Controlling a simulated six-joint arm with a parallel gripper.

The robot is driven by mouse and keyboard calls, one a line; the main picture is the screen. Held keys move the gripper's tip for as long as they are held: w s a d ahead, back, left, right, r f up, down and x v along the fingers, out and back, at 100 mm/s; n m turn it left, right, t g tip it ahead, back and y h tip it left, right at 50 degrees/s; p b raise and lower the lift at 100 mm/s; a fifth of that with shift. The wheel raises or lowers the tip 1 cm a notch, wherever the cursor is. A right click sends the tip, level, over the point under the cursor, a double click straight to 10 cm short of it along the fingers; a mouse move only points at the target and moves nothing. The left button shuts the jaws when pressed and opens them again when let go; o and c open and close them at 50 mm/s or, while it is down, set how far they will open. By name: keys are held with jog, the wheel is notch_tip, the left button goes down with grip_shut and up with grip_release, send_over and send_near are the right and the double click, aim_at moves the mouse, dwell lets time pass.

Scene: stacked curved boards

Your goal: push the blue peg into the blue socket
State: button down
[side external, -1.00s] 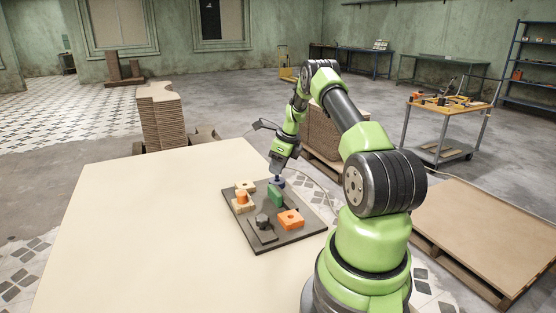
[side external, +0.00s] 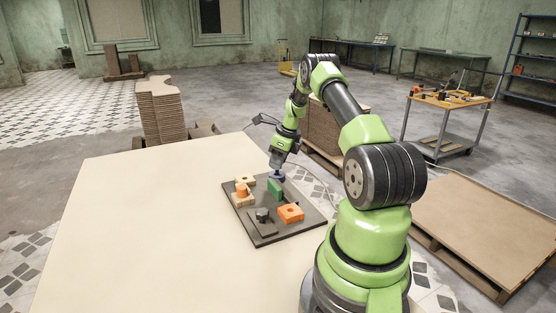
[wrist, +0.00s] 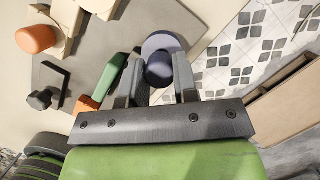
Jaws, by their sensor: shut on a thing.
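My gripper (wrist: 160,82) points down at the far right part of a dark board (side external: 262,236). It is shut on the blue peg (wrist: 159,68), whose dark end shows between the two fingers in the wrist view. A round grey-blue part (wrist: 160,40) lies just beyond the peg; I cannot tell whether it is the blue socket or part of the peg. In the side view a small blue patch (side external: 277,176) shows under the fingers, by the board's far edge. How deep the peg sits is hidden.
A green upright piece (side external: 275,189) stands close beside the gripper. An orange block with a hole (side external: 291,212), a black knob (side external: 262,214), an orange peg (side external: 242,190) and a pale block (side external: 246,178) are also on the board. The cream table (side external: 130,230) is clear to the left.

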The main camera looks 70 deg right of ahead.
jog(key=shift+f, duration=1.1)
jog(key=c, duration=0.8)
grip_release()
jog(key=v, duration=1)
